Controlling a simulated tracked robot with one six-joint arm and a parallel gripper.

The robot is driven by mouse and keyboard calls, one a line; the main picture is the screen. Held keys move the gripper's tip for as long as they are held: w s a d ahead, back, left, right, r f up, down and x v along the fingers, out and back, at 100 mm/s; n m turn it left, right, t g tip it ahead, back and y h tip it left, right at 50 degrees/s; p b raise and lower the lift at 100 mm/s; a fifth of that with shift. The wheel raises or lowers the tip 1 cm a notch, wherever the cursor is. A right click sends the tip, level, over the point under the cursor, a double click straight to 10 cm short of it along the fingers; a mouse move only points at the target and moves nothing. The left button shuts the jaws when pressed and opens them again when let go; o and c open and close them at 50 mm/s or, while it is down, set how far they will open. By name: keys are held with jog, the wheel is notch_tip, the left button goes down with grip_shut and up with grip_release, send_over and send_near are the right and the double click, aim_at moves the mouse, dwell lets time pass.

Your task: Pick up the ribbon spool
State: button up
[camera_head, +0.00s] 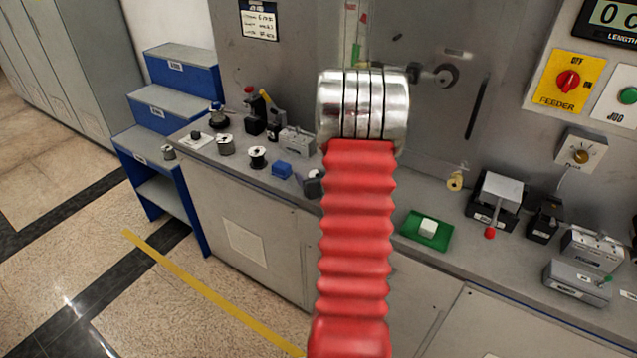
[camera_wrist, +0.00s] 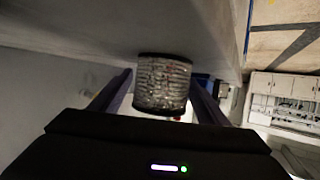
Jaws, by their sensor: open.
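In the wrist view a spool (camera_wrist: 162,86) with a grey, ribbed winding and dark rims is in the middle, close to the camera. My gripper (camera_wrist: 162,76) is open, with one dark finger on each side of the spool. I cannot tell whether either finger touches it. In the head view my red arm hides part of the counter, and I cannot make out my gripper there. Several small spools stand at the counter's left, including a grey one (camera_head: 225,145) and a black-and-white one (camera_head: 257,158). I cannot tell which matches the spool in the wrist view.
The grey counter (camera_head: 385,205) also holds a blue block (camera_head: 281,170), a green tray (camera_head: 424,231) with a white block, and several machine fixtures at the right. Blue steps (camera_head: 185,80) stand at the left. A control panel is on the back wall.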

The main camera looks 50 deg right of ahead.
jog(key=shift+c, duration=0.6)
jog(key=c, duration=1.4)
